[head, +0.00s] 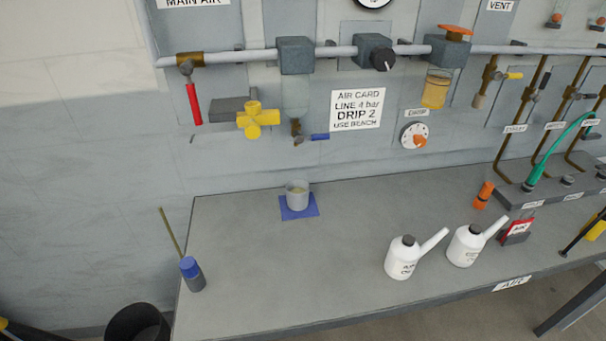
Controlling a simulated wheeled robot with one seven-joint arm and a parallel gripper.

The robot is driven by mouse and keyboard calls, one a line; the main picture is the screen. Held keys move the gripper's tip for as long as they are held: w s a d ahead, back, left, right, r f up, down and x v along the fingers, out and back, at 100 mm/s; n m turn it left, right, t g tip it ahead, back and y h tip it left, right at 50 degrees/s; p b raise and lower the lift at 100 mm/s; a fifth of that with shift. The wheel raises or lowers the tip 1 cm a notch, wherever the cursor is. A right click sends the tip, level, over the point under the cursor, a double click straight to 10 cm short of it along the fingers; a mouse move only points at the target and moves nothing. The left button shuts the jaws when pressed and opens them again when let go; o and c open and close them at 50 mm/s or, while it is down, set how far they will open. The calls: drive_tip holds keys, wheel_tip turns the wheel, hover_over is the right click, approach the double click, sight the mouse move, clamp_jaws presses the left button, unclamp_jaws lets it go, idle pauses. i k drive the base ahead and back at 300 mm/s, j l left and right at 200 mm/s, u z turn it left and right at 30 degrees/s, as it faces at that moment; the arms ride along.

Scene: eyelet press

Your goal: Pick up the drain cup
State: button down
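The drain cup (297,196) is a small light grey cup standing upright on a blue square mat (299,213) near the back left of the grey bench (290,270). Something pale yellowish shows inside its rim, too small to make out. Above it on the wall is a small brass drain fitting with a blue lever (320,136). The cup stands apart from that fitting. My gripper is not in this view.
Two white spouted oil cans (403,259) (464,248) stand right of the cup. A dark bottle with a blue cap (192,275) stands at the left bench edge. A black bin (138,325) is on the floor. Bare bench surrounds the mat.

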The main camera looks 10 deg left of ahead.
sight(297, 191)
drive_tip(key=i+j+u, duration=0.1)
drive_tip(key=j, duration=0.3)
drive_tip(key=j+u, duration=0.15)
drive_tip(key=j, duration=0.25)
drive_tip(key=i+j+u, duration=0.1)
drive_tip(key=j, duration=0.3)
drive_tip(key=i+j+u, duration=0.1)
drive_tip(key=j, duration=0.25)
drive_tip(key=i, duration=0.1)
